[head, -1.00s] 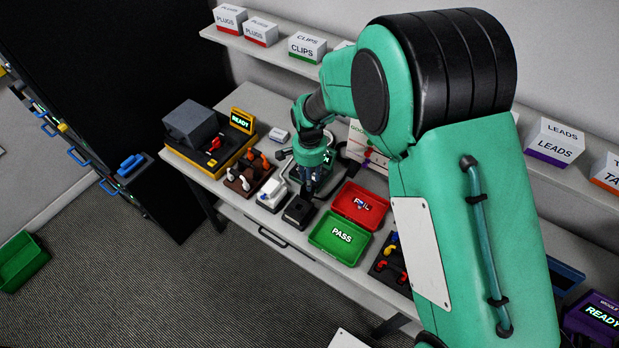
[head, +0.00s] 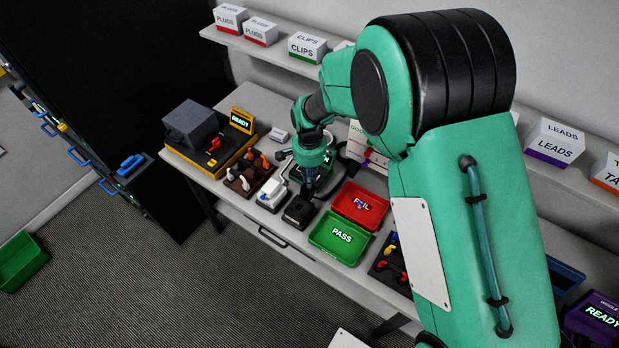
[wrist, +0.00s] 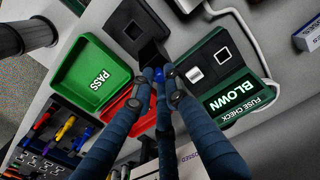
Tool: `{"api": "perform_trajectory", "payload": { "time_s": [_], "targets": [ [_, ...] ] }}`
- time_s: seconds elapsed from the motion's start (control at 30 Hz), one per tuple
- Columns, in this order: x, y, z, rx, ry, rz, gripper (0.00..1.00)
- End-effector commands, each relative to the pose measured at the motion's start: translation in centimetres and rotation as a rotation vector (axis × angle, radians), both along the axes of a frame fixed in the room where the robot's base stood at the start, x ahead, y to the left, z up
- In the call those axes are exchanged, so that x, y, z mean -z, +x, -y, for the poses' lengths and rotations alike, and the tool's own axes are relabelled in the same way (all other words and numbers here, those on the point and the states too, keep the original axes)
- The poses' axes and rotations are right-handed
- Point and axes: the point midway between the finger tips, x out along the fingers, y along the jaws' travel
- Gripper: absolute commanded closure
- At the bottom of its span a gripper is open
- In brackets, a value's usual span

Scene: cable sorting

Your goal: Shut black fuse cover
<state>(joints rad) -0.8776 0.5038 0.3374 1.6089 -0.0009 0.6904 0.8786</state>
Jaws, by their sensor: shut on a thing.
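The black box (head: 299,211) also shows in the head view, in front of my gripper (head: 310,186). In the wrist view, the blue fingertips of my gripper (wrist: 159,75) are drawn together at the cover's free edge, shut on it. The fingers hide part of that edge.
The fuse checker (wrist: 238,92) reading BLOWN is close on the right in the wrist view. The green PASS tray (head: 339,237) and red FAIL tray (head: 360,204) lie beside the black box. A white device (head: 271,193) stands on its other side.

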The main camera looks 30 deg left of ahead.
Motion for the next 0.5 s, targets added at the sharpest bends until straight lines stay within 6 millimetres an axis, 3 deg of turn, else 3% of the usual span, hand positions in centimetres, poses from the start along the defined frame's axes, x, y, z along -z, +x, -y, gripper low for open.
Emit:
{"api": "perform_trajectory", "payload": {
  "time_s": [0.5],
  "targets": [
    [-0.4, -1.4, -0.1, -0.001, -0.001, -0.002, 1.0]
  ]
}}
